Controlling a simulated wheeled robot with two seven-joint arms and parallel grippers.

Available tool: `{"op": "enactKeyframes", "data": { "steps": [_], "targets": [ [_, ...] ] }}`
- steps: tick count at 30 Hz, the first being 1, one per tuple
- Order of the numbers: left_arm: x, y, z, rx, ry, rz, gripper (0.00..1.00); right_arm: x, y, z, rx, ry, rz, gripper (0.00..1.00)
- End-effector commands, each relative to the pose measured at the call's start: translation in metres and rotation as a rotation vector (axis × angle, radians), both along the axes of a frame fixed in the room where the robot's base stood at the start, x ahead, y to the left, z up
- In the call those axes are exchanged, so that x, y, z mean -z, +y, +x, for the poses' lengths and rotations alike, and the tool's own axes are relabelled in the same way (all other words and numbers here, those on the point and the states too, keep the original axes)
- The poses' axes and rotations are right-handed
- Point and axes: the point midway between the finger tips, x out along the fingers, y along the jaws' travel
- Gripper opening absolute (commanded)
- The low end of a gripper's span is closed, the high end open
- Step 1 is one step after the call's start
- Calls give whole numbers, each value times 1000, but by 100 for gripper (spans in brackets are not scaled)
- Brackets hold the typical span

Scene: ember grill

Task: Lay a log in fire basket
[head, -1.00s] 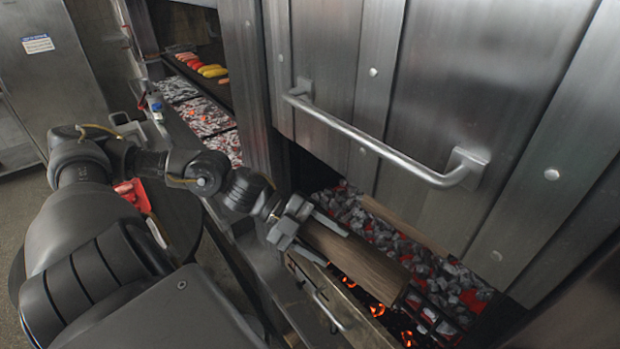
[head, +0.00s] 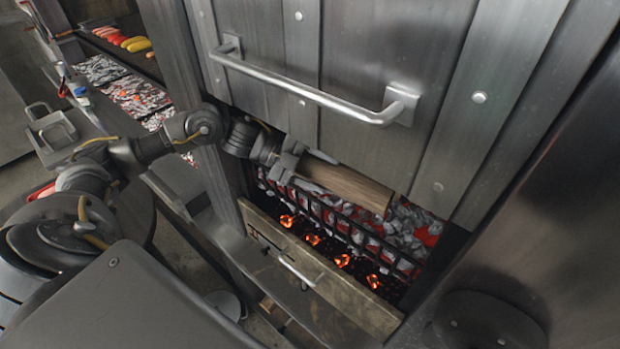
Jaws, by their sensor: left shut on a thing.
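A brown log (head: 345,183) is held by its left end in my left gripper (head: 290,163). The log points right, under the lower edge of the steel door, over the fire basket (head: 335,218). The basket is a dark barred grate with grey and red glowing coals (head: 420,226) behind it. The log's right end is over the coals; I cannot tell whether it touches them. A second log seen earlier is not visible; the held log and the door may hide it. My right gripper is not in view.
The raised steel door (head: 330,60) with a bar handle (head: 310,92) hangs just above the log. A drawer with a small handle (head: 285,262) lies below, with embers (head: 343,260) behind it. At upper left, food (head: 125,42) lies on a shelf above more coals (head: 140,98).

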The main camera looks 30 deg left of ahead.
Motion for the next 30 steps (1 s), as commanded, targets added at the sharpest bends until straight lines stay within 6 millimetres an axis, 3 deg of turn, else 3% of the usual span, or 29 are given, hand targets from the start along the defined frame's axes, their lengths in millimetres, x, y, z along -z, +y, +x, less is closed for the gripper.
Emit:
{"op": "enactKeyframes", "data": {
  "steps": [3,12,27,28,30],
  "targets": [
    [16,-2,11,0,-6,-4,0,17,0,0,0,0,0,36],
    [37,-4,27,0,-5,-4,0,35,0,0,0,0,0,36],
    [41,-5,32,1,-5,-3,0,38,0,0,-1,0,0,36],
    [41,-5,32,1,-5,-3,57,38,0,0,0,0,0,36],
    [41,-5,32,0,-5,-2,66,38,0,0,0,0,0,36]
  ]
}}
